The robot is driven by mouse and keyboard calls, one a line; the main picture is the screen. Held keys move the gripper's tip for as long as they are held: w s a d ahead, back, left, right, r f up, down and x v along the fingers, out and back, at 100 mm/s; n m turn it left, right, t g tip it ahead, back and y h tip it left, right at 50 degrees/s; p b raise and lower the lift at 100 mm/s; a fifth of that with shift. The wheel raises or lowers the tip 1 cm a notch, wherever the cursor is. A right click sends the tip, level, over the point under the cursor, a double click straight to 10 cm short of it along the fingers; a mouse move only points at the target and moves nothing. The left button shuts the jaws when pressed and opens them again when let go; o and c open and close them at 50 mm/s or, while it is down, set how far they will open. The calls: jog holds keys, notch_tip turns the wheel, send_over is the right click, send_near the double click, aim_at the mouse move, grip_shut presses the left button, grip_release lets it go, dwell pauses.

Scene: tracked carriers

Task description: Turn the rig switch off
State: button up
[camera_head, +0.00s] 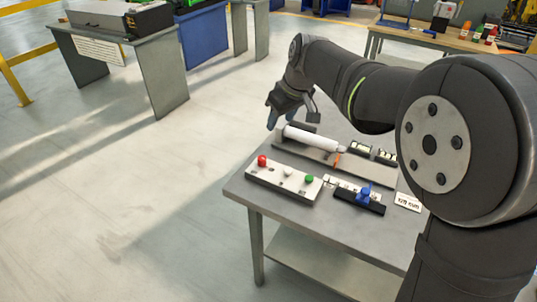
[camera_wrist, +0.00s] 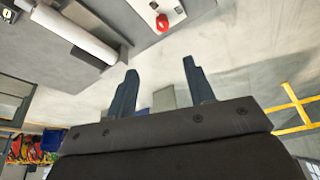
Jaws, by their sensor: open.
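A work table (camera_head: 240,190) carries several devices, and I cannot tell for sure which is the rig switch. A white box (camera_head: 255,175) near the front left has a red knob (camera_head: 262,160), a white knob (camera_head: 288,171) and a green knob (camera_head: 309,180). A blue knob (camera_head: 365,191) stands on a black base (camera_head: 358,203) at the front right, beside a white marked strip (camera_head: 345,187). My gripper (camera_head: 280,118) is open and empty above the table's far left edge, apart from everything. In the wrist view, its fingers (camera_wrist: 160,75) point toward the floor area, with the red knob (camera_wrist: 162,22) beyond.
A white cylinder (camera_head: 313,137) lies on a grey base (camera_head: 305,157) behind the box, with an orange piece (camera_head: 337,160) at its right end. Other benches (camera_head: 160,75) stand farther back. The floor at left is clear.

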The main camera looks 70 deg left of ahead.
aim_at(262, 158)
jog(key=s+a+f+m, duration=0.1)
jog(key=a+f, duration=0.1)
jog(key=f, duration=0.4)
jog(key=s+a+f, duration=0.1)
jog(key=a+f, duration=0.1)
jog(key=f, duration=0.4)
jog(key=s+a+f+m, duration=0.1)
jog(key=a+f, duration=0.1)
jog(key=f, duration=0.4)
jog(key=shift+s+a+f+m+t+y, duration=0.15)
jog(key=shift+s+f+m+t+y, duration=0.15)
jog(key=shift+s+t, duration=0.1)
jog(key=c, duration=1)
